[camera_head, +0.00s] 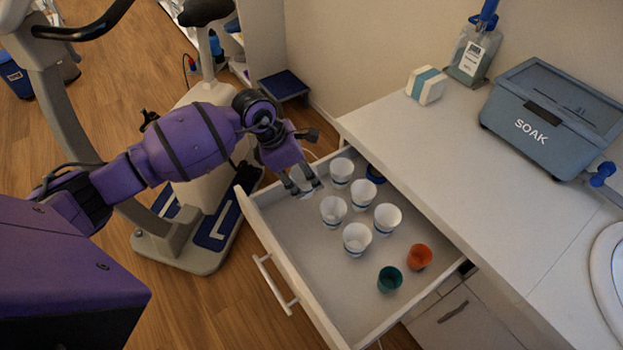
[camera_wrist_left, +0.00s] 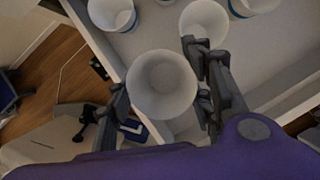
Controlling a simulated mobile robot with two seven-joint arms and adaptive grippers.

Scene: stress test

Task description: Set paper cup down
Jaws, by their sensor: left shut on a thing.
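My left gripper (camera_head: 305,186) points down over the far left corner of the open drawer. It is shut on a white paper cup (camera_wrist_left: 162,84), with one finger on each side. I see into the cup's round mouth in the left wrist view; in the head view the fingers mostly hide it. I cannot tell whether its base touches the drawer floor. Several white paper cups with blue bands, such as one nearby (camera_head: 333,211), stand upright in the drawer (camera_head: 310,247). My right gripper is not in view.
A teal cup (camera_head: 389,280) and an orange cup (camera_head: 419,257) stand near the drawer's right end. The counter (camera_head: 440,150) overhangs the drawer's back and holds a blue SOAK box (camera_head: 540,125), a pump bottle (camera_head: 472,55) and a small white box (camera_head: 426,86). The drawer's front left floor is clear.

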